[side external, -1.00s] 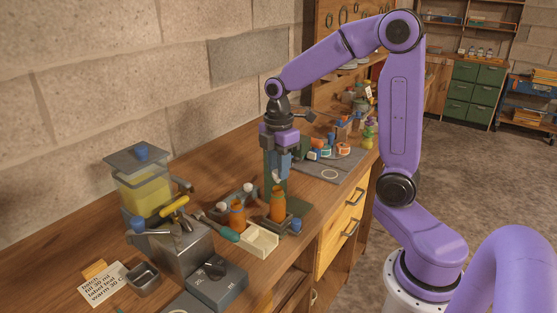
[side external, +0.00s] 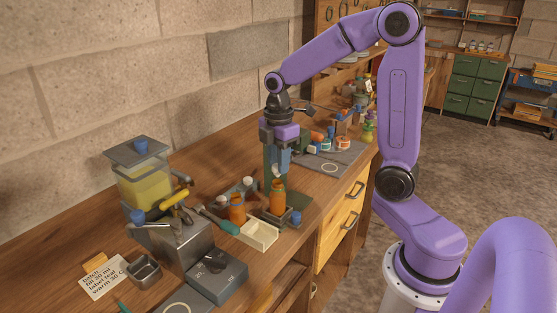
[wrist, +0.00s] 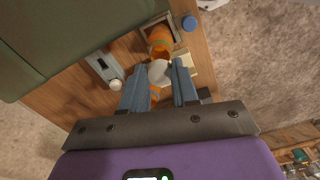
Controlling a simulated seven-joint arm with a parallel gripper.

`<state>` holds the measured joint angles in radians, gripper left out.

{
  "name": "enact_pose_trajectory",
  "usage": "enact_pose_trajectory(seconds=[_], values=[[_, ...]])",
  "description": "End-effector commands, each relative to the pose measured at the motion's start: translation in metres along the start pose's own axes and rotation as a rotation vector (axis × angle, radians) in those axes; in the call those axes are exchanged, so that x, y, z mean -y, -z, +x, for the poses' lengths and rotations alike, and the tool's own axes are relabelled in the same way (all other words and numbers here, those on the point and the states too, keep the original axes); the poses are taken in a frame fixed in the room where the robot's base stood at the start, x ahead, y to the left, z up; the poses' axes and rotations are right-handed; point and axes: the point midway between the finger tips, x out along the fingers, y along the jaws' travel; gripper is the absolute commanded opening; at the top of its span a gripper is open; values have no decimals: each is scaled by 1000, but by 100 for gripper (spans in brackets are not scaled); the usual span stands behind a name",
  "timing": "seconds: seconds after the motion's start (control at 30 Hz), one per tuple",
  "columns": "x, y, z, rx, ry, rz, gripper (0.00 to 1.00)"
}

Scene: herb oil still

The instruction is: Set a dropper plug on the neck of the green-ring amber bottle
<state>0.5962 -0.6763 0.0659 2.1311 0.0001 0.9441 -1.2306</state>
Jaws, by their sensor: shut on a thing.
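My gripper (side external: 278,163) points down, shut on a small whitish dropper plug. The plug (wrist: 158,72) shows between the fingertips in the wrist view, looking tilted there. In the side view it is just above an upright amber bottle (side external: 278,199); I cannot tell whether they touch. A second amber bottle (side external: 237,209) stands to the left. In the wrist view one amber bottle (wrist: 160,40) is beyond the fingertips, and more amber shows behind the plug, mostly hidden. I cannot make out a green ring on either bottle.
A cream tray (side external: 262,239) sits in front of the bottles, with a blue-topped piece (side external: 296,216) at right. White-knobbed grey pieces stand behind and left. The metal still (side external: 183,250) stands further left.

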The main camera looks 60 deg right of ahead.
Motion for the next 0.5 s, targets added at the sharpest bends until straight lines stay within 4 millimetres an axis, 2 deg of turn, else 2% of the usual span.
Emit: enact_pose_trajectory(seconds=[0.5], values=[[0,0,11,0,1,0,15]])
